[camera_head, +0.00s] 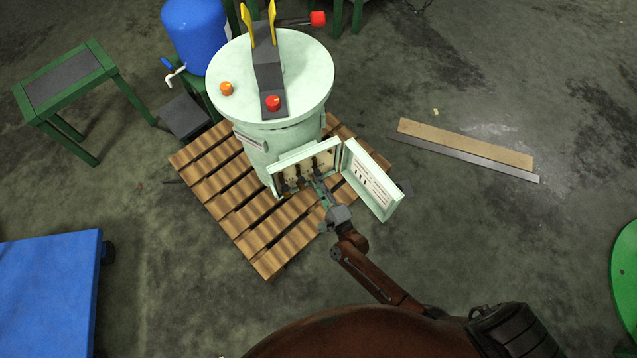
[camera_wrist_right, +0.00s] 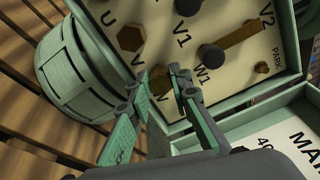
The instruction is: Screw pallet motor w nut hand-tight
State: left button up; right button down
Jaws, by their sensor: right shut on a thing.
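A pale green drum-shaped machine (camera_head: 275,140) stands on a wooden pallet (camera_head: 240,222). Its motor terminal box (camera_head: 283,161) is open, with the door (camera_head: 370,180) swung to the right. In the right wrist view the terminal board (camera_wrist_right: 150,18) carries letters such as U, V1, W1 and V2. My right gripper (camera_head: 318,184) reaches into the box. In the right wrist view its fingers (camera_wrist_right: 163,78) are closed around a brass hex nut (camera_wrist_right: 158,88) at the board, partly hidden by them. Other brass nuts (camera_wrist_right: 130,38) sit nearby. My left gripper is not in view.
Dark round posts (camera_wrist_right: 210,55) and a brass bar (camera_wrist_right: 240,35) stand close to the fingers. The open door's panel (camera_wrist_right: 270,145) lies close on the right. A blue barrel (camera_head: 195,30) and a green table (camera_head: 70,80) stand at the upper left. Floor to the right is mostly clear.

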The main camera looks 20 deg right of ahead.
jog(key=c, duration=1.8)
grip_release()
jog(key=shift+o, duration=0.2)
jog(key=s+d, duration=0.1)
jog(key=s, duration=1.1)
